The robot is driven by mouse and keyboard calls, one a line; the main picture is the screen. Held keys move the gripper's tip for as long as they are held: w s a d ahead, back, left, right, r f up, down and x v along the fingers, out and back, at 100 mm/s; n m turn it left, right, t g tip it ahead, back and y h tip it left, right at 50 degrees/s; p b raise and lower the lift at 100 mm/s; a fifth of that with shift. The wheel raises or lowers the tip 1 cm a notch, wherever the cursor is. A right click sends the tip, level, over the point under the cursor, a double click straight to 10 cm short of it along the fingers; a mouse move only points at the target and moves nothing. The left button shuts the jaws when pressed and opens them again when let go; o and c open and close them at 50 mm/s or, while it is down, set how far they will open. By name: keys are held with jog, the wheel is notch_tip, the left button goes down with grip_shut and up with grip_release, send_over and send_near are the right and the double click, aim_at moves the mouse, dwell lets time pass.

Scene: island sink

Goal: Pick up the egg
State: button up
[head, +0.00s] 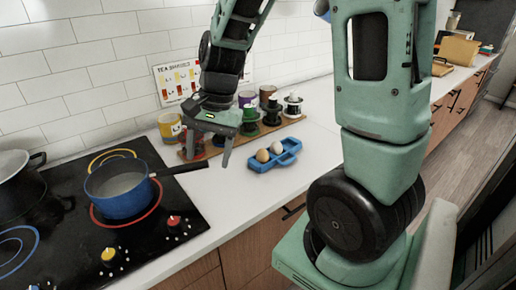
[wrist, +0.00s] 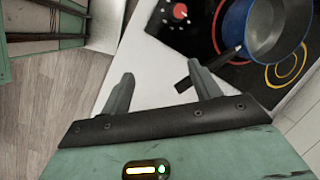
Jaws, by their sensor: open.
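Two eggs, a brown one (head: 263,155) and a paler one (head: 277,147), sit in a blue egg holder (head: 289,158) on the white counter in the head view. My gripper (head: 208,158) is open, with its fingers pointing down, to the left of the egg holder in that picture and apart from it. In the wrist view my open gripper (wrist: 160,72) has nothing between its fingers. The eggs and the holder are not visible in the wrist view.
A blue pot (head: 122,192) stands on the black cooktop (head: 164,240), its handle pointing towards the gripper. Several cups and a wooden rack (head: 240,140) stand behind the gripper, below a tea sign (head: 176,82). The white counter (head: 225,190) is clear in front of the holder.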

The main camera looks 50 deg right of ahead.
jog(key=w+d+r+m+t+p, duration=0.1)
jog(key=d+r+m+t+p, duration=0.15)
jog(key=d+m, duration=0.8)
jog(key=m+p, duration=0.2)
jog(key=m, duration=0.5)
send_near(264, 150)
jog(key=shift+n+t, duration=0.25)
jog(key=shift+t, duration=0.2)
jog(key=x, duration=0.9)
jog(key=shift+s+f+p, duration=0.15)
jog(key=shift+f+p, duration=0.15)
jog(key=shift+f, duration=0.15)
jog(key=shift+h, duration=0.3)
jog(key=c, duration=0.7)
